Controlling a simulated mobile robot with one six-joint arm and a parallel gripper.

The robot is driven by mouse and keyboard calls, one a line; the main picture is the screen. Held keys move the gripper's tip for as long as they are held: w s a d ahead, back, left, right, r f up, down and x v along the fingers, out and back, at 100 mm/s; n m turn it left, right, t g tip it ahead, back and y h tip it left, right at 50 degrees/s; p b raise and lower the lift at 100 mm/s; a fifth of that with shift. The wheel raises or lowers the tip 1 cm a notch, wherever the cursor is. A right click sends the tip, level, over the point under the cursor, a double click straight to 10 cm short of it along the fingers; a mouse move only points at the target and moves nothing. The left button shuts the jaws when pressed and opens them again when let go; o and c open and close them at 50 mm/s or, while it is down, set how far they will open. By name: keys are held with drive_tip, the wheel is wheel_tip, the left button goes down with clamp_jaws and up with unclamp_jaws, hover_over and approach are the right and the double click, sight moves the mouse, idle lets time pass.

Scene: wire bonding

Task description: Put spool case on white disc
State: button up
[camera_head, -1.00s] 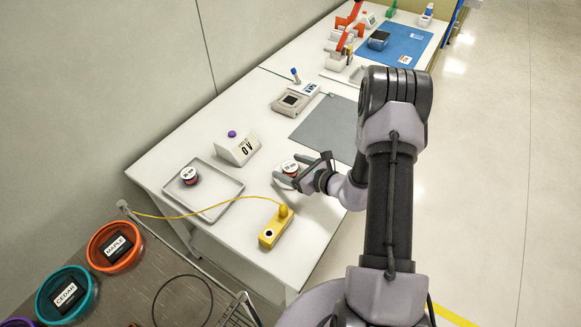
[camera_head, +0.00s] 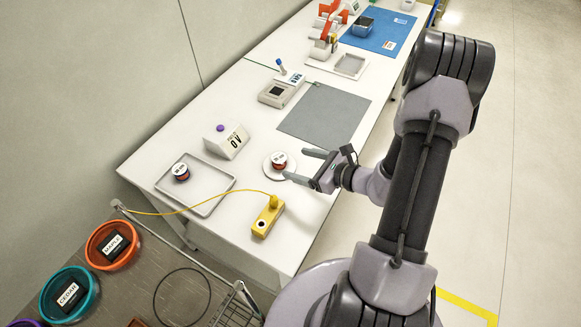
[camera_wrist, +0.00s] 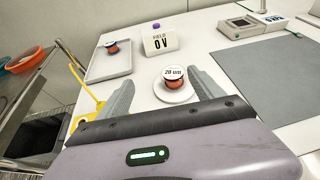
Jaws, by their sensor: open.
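A spool case (camera_head: 279,161) with a white top and reddish sides stands upright on the white disc (camera_head: 268,172) on the white table. In the wrist view the spool case (camera_wrist: 173,76) reads "20 um" and rests on the disc (camera_wrist: 174,96), in line with the gap between my fingers. My gripper (camera_head: 300,166) is open and empty, just to the right of the disc, and looks apart from the case. A second similar spool case (camera_head: 180,171) stands in the grey tray (camera_head: 211,208) on the left.
A yellow box (camera_head: 267,219) with a yellow cable sits in front of the disc. A "0 V" display (camera_head: 227,142) stands behind left. A grey mat (camera_head: 325,114) lies behind. Orange (camera_head: 112,245) and teal (camera_head: 69,295) bins are off the table, front left.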

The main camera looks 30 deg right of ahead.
drive_tip(key=s+a+r+n+g+y, duration=0.2)
drive_tip(key=s+a+r+n+g, duration=0.15)
drive_tip(key=a+r+n, duration=0.4)
drive_tip(key=s+a+r+n+g+y, duration=0.1)
drive_tip(key=s+a+r+n+g, duration=0.1)
drive_tip(key=a+r+n+g, duration=0.4)
drive_tip(key=s+a+r+n+t+h+b, duration=0.2)
drive_tip(key=s+r+n+h, duration=0.5)
drive_tip(key=s+n, duration=0.5)
drive_tip(key=shift+s+a+r+t, duration=0.4)
drive_tip(key=shift+a+r+t, duration=0.35)
drive_tip(key=shift+r, duration=0.55)
